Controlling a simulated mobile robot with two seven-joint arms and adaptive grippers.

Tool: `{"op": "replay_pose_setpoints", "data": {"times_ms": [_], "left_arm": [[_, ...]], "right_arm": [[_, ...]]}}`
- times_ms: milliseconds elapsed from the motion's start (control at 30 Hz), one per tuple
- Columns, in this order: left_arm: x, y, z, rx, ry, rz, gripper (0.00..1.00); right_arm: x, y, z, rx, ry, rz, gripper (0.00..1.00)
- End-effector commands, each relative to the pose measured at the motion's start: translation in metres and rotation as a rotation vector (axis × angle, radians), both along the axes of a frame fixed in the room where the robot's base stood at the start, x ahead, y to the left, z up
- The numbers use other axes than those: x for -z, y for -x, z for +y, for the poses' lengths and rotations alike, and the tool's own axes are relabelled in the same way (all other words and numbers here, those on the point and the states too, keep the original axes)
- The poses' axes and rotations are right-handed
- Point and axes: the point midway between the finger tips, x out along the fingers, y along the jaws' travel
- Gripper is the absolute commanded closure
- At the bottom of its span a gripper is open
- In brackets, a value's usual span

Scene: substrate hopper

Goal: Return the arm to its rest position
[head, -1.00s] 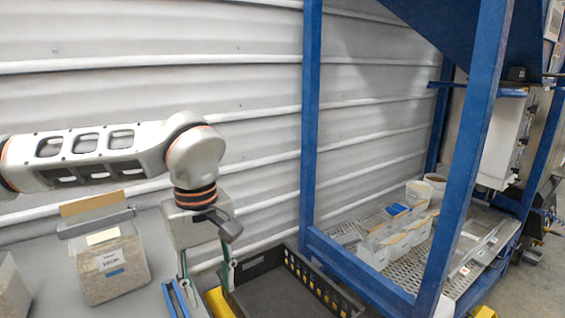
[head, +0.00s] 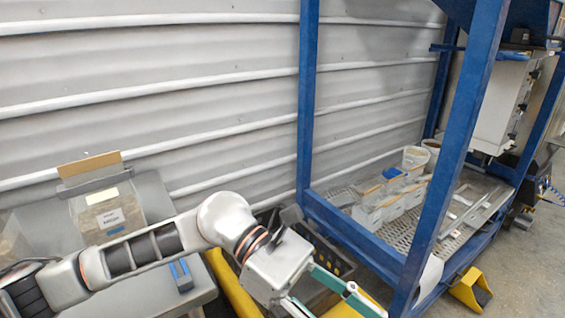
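My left arm comes in low from the left edge, across the grey table's front. Its gripper (head: 335,303) hangs in front of the black crate (head: 328,255), near the bottom edge of the head view. Its two teal-edged fingers are spread apart, with nothing seen between them; the lower finger runs out of the picture. The gripper body hides much of the crate. My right gripper is not in view.
A clear bin of substrate (head: 108,212) and a blue clip (head: 180,274) are on the grey table (head: 154,198). A blue frame (head: 307,110) stands right of the crate, with white containers (head: 372,212) on its mesh shelf. A yellow block (head: 470,290) sits lower right.

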Motion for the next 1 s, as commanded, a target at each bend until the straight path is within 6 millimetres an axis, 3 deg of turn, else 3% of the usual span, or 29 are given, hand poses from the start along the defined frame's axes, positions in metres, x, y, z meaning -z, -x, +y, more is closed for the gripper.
{"op": "replay_pose_setpoints", "data": {"times_ms": [167,300,433,533,667,800,900,1000], "left_arm": [[-0.037,-0.006,-0.022,-0.158,0.183,0.397,0.61],[-0.056,-0.034,-0.021,-0.29,0.301,0.722,0.61],[-0.057,-0.071,-0.007,-0.411,0.401,1.034,0.61],[-0.044,-0.103,0.012,-0.504,0.471,1.284,0.61],[-0.007,-0.143,0.047,-0.627,0.56,1.619,0.61],[0.059,-0.174,0.093,-0.76,0.656,1.982,0.61],[0.117,-0.181,0.129,-0.853,0.727,2.236,0.61],[0.175,-0.176,0.164,-0.937,0.798,2.463,0.61]], "right_arm": [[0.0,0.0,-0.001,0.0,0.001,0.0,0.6],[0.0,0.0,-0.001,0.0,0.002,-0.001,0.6],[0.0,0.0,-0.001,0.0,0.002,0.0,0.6],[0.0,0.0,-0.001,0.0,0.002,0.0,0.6],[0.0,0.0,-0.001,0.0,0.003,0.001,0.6],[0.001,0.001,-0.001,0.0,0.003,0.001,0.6],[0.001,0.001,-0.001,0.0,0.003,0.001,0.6],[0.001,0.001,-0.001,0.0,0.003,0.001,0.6]]}}
